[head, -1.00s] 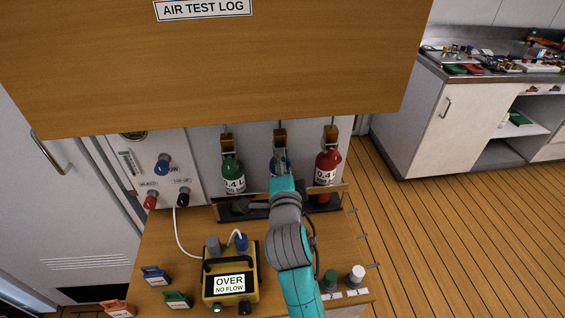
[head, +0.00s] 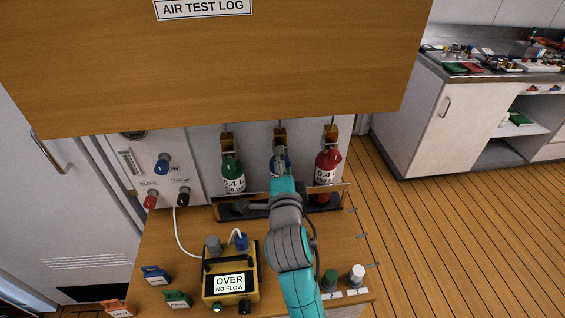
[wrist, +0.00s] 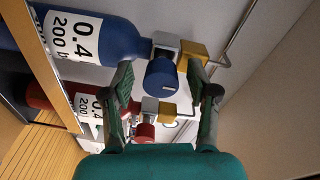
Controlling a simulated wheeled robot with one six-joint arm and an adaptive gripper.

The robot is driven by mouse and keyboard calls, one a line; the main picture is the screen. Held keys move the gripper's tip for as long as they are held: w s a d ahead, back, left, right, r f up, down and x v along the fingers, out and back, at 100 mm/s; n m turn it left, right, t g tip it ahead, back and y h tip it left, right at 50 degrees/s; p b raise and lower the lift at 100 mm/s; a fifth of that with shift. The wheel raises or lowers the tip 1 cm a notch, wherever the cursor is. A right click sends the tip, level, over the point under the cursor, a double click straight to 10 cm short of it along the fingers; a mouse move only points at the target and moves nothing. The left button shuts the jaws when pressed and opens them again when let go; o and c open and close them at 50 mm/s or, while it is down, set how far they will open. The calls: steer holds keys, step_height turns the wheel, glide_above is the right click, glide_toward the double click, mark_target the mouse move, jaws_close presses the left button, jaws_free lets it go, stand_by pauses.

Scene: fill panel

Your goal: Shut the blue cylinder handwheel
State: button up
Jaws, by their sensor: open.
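The blue cylinder (wrist: 110,40) lies across the top left of the wrist view, with a white label. Its blue handwheel (wrist: 161,78) sits at the valve, below a grey block and beside a brass block. My gripper (wrist: 163,80) is open, with one finger on each side of the handwheel; I cannot tell whether either touches it. In the head view my gripper (head: 280,153) is in front of the blue cylinder (head: 288,160), which is mostly hidden behind my arm.
A green cylinder (head: 232,173) stands to the left and a red cylinder (head: 327,168) to the right in the rack. A wooden cabinet (head: 220,70) overhangs them. A yellow instrument (head: 250,284) reading OVER, NO FLOW sits on the bench.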

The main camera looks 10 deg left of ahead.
steer(key=v, duration=1.1)
steer(key=shift+s, duration=0.35)
steer(key=s+d+f+n+g, duration=0.2)
steer(key=s+d+f+n, duration=0.6)
steer(key=s+d+f, duration=0.7)
steer(key=s+d+n+h, duration=0.2)
steer(key=s+d, duration=0.2)
steer(key=s, duration=0.7)
steer(key=s+d+n+h, duration=0.1)
steer(key=s+d, duration=0.4)
steer(key=s, duration=0.6)
steer(key=shift+s+f+n+g+h, duration=0.3)
steer(key=shift+s+f+n+h, duration=0.1)
steer(key=shift+n, duration=0.5)
